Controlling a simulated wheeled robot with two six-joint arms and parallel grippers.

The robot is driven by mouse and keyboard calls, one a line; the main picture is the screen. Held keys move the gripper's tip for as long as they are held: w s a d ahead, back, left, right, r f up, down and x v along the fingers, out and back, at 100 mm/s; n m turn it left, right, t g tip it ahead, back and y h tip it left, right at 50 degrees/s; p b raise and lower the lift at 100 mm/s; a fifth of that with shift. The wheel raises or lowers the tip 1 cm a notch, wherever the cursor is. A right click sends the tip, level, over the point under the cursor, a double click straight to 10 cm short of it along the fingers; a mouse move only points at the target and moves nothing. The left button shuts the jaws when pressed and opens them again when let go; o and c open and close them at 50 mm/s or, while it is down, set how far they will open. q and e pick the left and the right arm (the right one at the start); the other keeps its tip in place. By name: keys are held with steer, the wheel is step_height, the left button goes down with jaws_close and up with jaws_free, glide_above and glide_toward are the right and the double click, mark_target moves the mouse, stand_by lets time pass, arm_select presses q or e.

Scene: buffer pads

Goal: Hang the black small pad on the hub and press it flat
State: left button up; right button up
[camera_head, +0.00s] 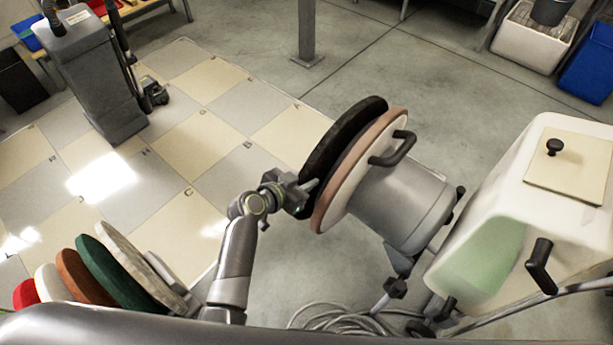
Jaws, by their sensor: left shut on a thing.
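The black pad (338,141) is a thick round disc, upright and tilted. It sits at the left face of the machine's round head, against or very near a brown disc (378,151) there; I cannot tell whether they touch all round. The hub itself is hidden behind the black pad. My left gripper (306,192) is at the lower left edge of the black pad and is shut on it. My right gripper is not in view.
A floor machine with a grey motor housing (405,205) and a white tank (545,210) stands at right. A row of coloured pads (104,268) stands at lower left. A coiled cable (350,317) lies below. A grey post (306,30) stands behind; open floor lies between.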

arm_select(q)
steer(key=shift+d+p+v, duration=0.25)
steer(key=shift+p+v, duration=0.5)
steer(key=shift+v, duration=0.55)
steer(key=shift+s, duration=0.2)
steer(key=o, duration=0.8)
steer(key=shift+s+a+r, duration=0.1)
steer(key=shift+o, duration=0.2)
steer(key=p+v, duration=0.1)
steer(key=v, duration=1.6)
steer(key=shift+s, duration=0.1)
